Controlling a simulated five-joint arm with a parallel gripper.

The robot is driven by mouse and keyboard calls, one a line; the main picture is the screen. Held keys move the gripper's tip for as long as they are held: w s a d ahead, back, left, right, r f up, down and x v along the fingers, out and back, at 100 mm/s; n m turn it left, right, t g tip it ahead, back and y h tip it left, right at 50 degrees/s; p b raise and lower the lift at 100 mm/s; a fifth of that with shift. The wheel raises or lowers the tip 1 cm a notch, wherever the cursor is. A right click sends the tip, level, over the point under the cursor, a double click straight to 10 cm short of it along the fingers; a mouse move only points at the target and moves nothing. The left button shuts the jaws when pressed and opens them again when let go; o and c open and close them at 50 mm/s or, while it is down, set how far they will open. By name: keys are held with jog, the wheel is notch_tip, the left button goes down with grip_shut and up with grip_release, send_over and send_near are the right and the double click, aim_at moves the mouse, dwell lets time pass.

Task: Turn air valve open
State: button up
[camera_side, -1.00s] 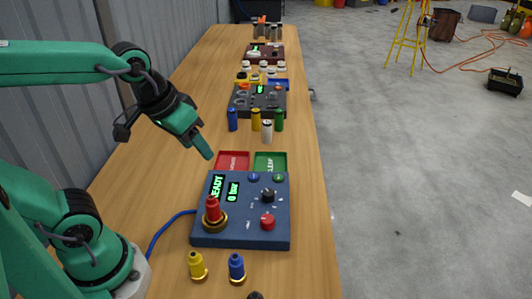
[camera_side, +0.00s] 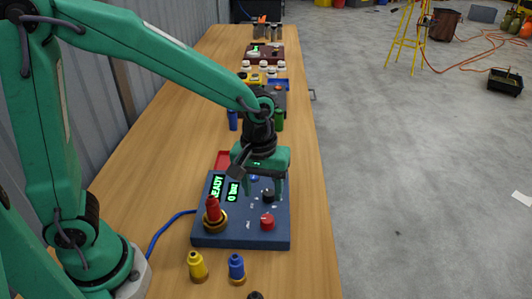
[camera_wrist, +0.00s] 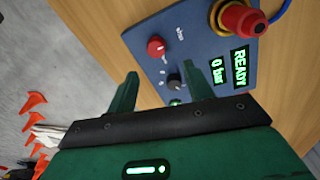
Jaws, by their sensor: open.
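The blue control panel (camera_side: 215,237) lies on the bench, its displays reading "READY" and "0 bar". It carries a black knob (camera_side: 268,196) and a red knob (camera_side: 267,222); their small labels are unreadable, so I cannot tell which is the air valve. My gripper (camera_side: 264,192) points down over the panel, jaws open, with its fingers around the black knob's position. In the wrist view the black knob (camera_wrist: 174,81) shows between the fingers, and the red knob (camera_wrist: 156,46) lies beyond them. Contact with the black knob cannot be told.
A blue hose (camera_side: 165,230) runs off left.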

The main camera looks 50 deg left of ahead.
aim_at(267, 219)
jog(key=shift+w+d+f, duration=0.1)
jog(key=shift+d+f, duration=0.2)
jog(key=shift+f, duration=0.1)
jog(key=shift+f, duration=0.1)
jog(key=shift+w+d+f, duration=0.1)
jog(key=shift+d+f, duration=0.05)
jog(key=shift+f, duration=3.65)
jog(key=c, duration=1)
